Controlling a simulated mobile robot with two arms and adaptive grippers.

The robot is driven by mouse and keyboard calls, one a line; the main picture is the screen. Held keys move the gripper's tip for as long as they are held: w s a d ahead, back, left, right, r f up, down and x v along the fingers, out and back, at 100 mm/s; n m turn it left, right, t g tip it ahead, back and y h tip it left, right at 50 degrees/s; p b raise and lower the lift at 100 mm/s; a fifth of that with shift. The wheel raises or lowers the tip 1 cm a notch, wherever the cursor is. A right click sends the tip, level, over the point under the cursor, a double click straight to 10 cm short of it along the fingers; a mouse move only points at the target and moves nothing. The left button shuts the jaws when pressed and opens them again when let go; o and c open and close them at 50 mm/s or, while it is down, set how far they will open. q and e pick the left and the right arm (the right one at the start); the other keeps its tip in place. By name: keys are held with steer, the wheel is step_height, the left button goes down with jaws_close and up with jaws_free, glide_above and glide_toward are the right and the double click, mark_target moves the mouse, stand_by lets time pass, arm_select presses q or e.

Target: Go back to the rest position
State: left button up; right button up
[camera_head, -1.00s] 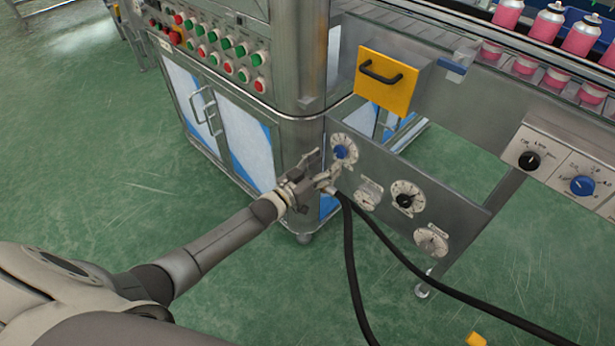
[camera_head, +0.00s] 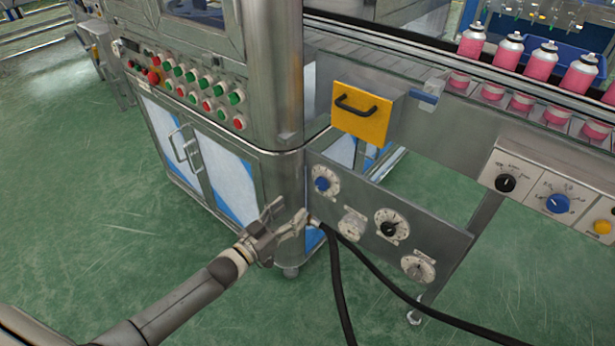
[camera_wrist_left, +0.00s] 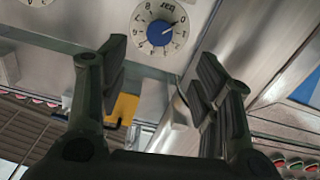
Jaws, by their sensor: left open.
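My left gripper (camera_head: 290,220) is open and empty. In the head view it hangs just in front of the lower left part of the grey dial panel (camera_head: 440,240), near the machine's corner. In the left wrist view its two fingers stand apart (camera_wrist_left: 165,85), with a blue dial (camera_wrist_left: 159,33) on a white scale beyond them. The same blue dial (camera_head: 322,184) is at the panel's left end in the head view, above the fingertips and apart from them. My right gripper is not in view.
The steel cabinet (camera_head: 225,180) with red and green buttons stands behind the gripper. A yellow box (camera_head: 362,113) with a black handle is above the panel. Black cables (camera_head: 400,291) hang below it. Pink cans (camera_head: 542,62) stand on the conveyor. Green floor at left is clear.

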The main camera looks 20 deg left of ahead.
arm_select(q)
steer(key=s+d+f+g+y, duration=0.1)
steer(key=s+f+g+y, duration=0.3)
steer(key=s+f, duration=0.85)
steer(key=s+d+f+g+y, duration=0.1)
steer(key=s+f+g, duration=0.75)
steer(key=f, duration=0.65)
steer(key=s+d+f+g+y, duration=0.1)
steer(key=s+f, duration=0.1)
steer(key=s, duration=0.5)
steer(key=s+d+f+g, duration=0.1)
steer(key=s+f+g, duration=0.1)
steer(key=s, duration=0.5)
steer(key=s+a+r+p, duration=0.1)
steer(key=s+p, duration=0.6)
steer(key=s+a+r+p, duration=0.2)
steer(key=s+p, duration=0.5)
steer(key=shift+a+p, duration=0.15)
steer(key=shift+p, duration=0.25)
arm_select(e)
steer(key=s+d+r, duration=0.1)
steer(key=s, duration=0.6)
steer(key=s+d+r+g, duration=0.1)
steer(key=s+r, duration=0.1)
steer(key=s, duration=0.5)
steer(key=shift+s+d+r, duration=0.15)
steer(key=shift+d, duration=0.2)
arm_select(q)
steer(key=shift+w+g, duration=0.1)
steer(key=shift+g, duration=0.15)
